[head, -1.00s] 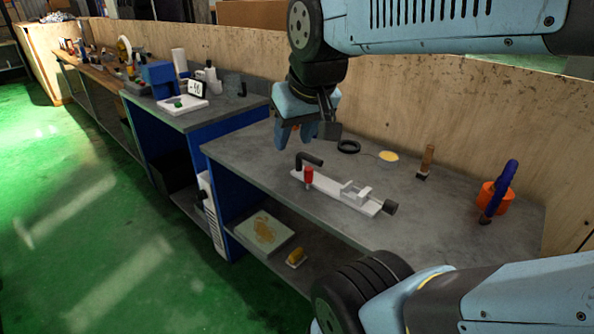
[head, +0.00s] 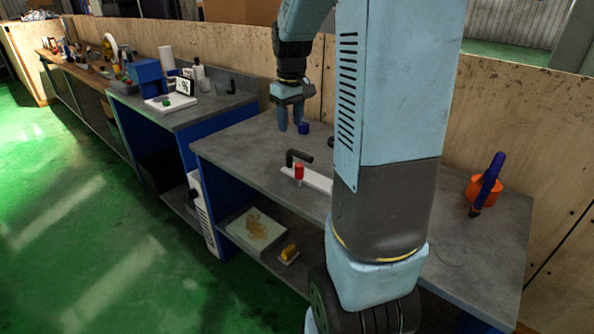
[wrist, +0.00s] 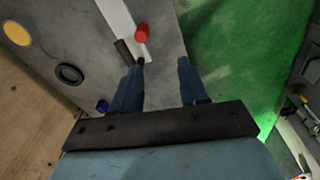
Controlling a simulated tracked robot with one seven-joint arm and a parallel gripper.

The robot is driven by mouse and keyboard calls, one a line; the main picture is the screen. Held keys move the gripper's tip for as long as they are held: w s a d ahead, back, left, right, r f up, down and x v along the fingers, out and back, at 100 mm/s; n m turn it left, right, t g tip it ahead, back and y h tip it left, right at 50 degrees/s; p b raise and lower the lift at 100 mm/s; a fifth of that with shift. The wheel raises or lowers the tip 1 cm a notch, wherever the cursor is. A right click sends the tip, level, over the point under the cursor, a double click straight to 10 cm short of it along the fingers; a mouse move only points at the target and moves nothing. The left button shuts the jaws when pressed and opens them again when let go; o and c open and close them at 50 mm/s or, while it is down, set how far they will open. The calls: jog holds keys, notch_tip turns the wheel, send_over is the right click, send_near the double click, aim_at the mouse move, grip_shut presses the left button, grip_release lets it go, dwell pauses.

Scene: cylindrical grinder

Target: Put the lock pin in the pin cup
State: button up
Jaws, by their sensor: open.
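A red-topped pin (head: 299,172), which I take for the lock pin, stands upright at the left end of a white fixture (head: 319,180) on the grey bench. It also shows in the wrist view (wrist: 141,33), beyond my fingertips. A bent black handle (head: 298,157) is beside it. My gripper (head: 291,124) points down above the bench, behind the pin, open and empty; its spread fingers (wrist: 160,66) show in the wrist view. I cannot surely tell which thing is the pin cup; an orange round container (head: 483,191) with a blue tool stands at the right.
My arm hides the fixture's right part. A black ring (wrist: 69,74) and a yellow disc (wrist: 16,33) lie on the bench. The wooden wall (head: 510,130) runs behind. The lower shelf holds a tray (head: 255,229).

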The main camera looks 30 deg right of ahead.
jog(key=g, duration=0.1)
send_near(299, 164)
jog(key=shift+n, duration=0.3)
notch_tip(299, 164, down, 6)
jog(key=shift+w+d+r, duration=0.1)
jog(key=shift+d, duration=0.05)
jog(key=shift+f, duration=2.7)
jog(key=shift+c, duration=0.4)
grip_shut()
